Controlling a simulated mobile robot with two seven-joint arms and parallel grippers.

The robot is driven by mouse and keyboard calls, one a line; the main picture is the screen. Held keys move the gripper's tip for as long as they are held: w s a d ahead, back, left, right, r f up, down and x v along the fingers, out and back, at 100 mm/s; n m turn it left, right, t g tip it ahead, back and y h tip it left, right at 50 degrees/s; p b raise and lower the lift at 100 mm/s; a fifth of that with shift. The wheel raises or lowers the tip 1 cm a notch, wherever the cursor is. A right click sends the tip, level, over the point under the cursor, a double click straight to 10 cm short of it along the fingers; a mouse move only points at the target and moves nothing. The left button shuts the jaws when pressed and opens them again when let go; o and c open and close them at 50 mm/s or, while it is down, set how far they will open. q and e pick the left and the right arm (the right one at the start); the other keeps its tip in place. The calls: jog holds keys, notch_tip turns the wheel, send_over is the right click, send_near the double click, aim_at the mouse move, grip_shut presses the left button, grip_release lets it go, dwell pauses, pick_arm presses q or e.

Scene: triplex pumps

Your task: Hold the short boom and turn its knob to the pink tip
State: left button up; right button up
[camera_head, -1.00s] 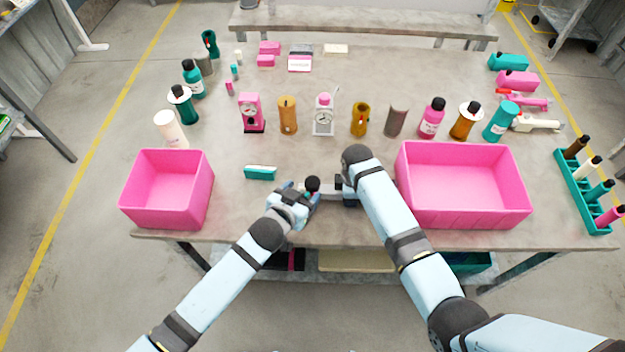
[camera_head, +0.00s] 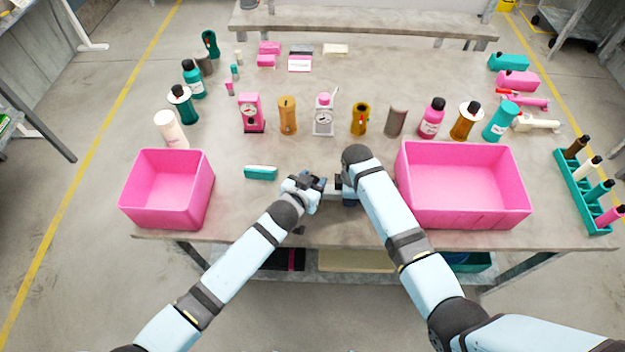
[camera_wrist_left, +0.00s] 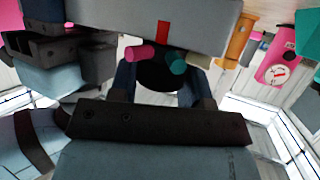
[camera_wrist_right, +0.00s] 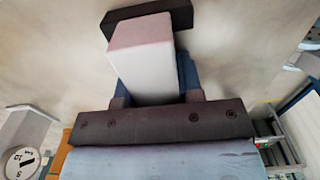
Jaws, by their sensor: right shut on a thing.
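The short boom is a pale grey square bar (camera_wrist_right: 143,72) with a dark end plate. My right gripper (camera_head: 346,188) is shut on it; the bar sits between its blue fingers in the right wrist view. In the left wrist view the boom's grey side (camera_wrist_left: 200,22) bears a red mark (camera_wrist_left: 163,34). Below it is a black knob (camera_wrist_left: 158,77) with a pink tip (camera_wrist_left: 140,53), a teal tip (camera_wrist_left: 176,62) and a cream tip (camera_wrist_left: 198,60). My left gripper (camera_head: 318,185) is open, its fingers on either side of the knob. The head view mostly hides the knob.
A pink bin (camera_head: 167,214) stands left and a larger pink bin (camera_head: 465,214) right of my arms. A teal block (camera_head: 260,173) lies behind my left gripper. Bottles and small devices form a row farther back. The table between is clear.

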pick_arm(q)
jog(key=shift+w+r+m+g+h, duration=0.15)
jog(key=shift+m+g+h, duration=0.55)
jog(key=shift+m+h, duration=0.45)
jog(key=shift+d+m+g+h, duration=0.1)
jog(key=shift+m+g+h, duration=0.75)
jog(key=shift+m, duration=0.1)
jog(key=shift+s, duration=0.2)
pick_arm(e)
jog(key=shift+a, duration=0.1)
pick_arm(q)
jog(key=o, duration=0.9)
jog(key=shift+o, duration=0.2)
jog(key=v, duration=1.2)
